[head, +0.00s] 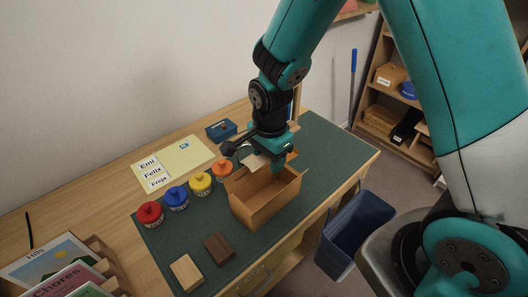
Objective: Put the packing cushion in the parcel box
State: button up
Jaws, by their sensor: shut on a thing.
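The parcel box (257,208) is an open brown cardboard box standing upright on the green desk mat, its flaps spread. My gripper (263,162) points down over the back part of the box opening. It is shut on a pale thing, the packing cushion (254,160), of which only a small part shows at the box's back rim. The gripper's body hides the rest, and I cannot tell how far the cushion reaches below the rim. The box floor is hidden by the front walls.
Red, blue, yellow and orange lidded pots (177,198) stand in a row left of the box. A pale block (186,272) and a dark brown block (219,249) lie in front. A blue box (221,130) is behind. A dark blue bin (355,232) stands right of the desk.

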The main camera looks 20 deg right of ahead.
jog(key=shift+a+f+b, duration=0.25)
jog(key=shift+f+b, duration=0.2)
jog(key=shift+f, duration=0.2)
notch_tip(320, 180, down, 4)
jog(key=b, duration=0.3)
jog(key=shift+a+r, duration=0.1)
jog(key=shift+r, duration=0.15)
jog(key=shift+f+b, duration=1.45)
jog(key=shift+f, duration=0.7)
jog(key=o, duration=1)
jog(key=shift+c, duration=0.2)
jog(key=c, duration=0.3)
jog(key=shift+c, duration=0.2)
